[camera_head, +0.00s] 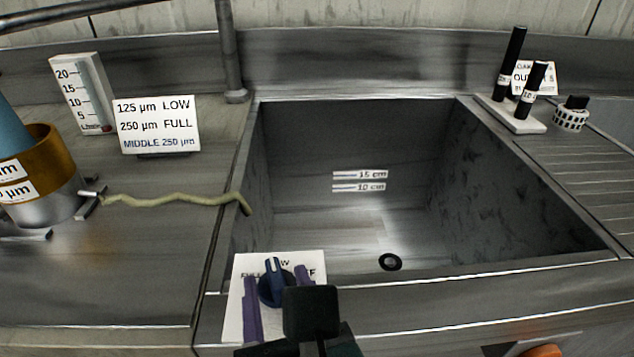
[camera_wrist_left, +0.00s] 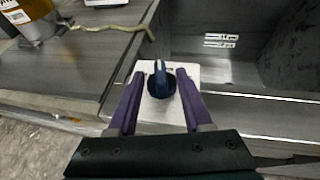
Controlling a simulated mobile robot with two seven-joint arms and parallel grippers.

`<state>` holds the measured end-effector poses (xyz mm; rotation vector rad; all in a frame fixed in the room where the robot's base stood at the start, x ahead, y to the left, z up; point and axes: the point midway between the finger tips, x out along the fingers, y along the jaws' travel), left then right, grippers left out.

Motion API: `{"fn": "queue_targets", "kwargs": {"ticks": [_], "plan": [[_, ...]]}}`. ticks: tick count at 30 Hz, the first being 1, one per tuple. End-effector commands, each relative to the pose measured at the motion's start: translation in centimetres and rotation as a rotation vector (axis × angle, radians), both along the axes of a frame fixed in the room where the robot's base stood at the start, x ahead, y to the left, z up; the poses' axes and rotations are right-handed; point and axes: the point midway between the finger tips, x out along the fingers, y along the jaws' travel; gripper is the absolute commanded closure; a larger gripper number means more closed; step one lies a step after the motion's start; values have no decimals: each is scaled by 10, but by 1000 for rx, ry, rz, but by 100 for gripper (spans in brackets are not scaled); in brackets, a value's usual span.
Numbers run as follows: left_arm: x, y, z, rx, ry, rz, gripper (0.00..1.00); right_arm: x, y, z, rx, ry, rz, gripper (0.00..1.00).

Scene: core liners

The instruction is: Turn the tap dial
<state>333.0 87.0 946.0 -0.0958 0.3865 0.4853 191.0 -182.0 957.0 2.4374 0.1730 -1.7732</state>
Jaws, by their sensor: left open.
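The tap dial (camera_head: 271,288) is a dark blue round knob with a raised grip bar, on a white plate (camera_head: 233,316) at the sink's front edge. The plate has printed words, partly hidden by my gripper. My left gripper (camera_head: 278,284) is open, with one purple finger on each side of the dial. In the left wrist view the dial (camera_wrist_left: 161,82) sits between the two finger tips (camera_wrist_left: 162,84), with its bar pointing roughly toward the sink. I cannot tell whether the fingers touch it. My right gripper is not in view.
The sink basin (camera_head: 345,235) is empty, with a round drain (camera_head: 390,262). A yellowish hose (camera_head: 165,199) runs from a brown and silver vessel (camera_head: 50,165) to the sink's left edge. A sign (camera_head: 157,124) stands behind it. Black cylinders (camera_head: 511,62) stand on a white base at right.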

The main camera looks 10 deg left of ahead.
Motion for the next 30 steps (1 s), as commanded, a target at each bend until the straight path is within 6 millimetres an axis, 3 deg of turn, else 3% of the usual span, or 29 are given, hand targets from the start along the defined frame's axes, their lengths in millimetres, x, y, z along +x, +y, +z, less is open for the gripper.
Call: {"fn": "queue_targets", "kwargs": {"ticks": [3, 9, 21, 26, 30], "plan": [[-22, -12, 11, -4, 4, -1, 50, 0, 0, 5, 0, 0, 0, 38], [-48, -26, 22, -2, 3, -1, 50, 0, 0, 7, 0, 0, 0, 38], [-57, -30, 26, -1, 2, 0, 49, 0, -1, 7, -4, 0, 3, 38], [-56, -20, 23, -91, 9, 61, 31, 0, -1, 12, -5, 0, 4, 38], [-58, 6, 11, -398, 22, 271, 15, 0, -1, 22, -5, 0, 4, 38]]}}
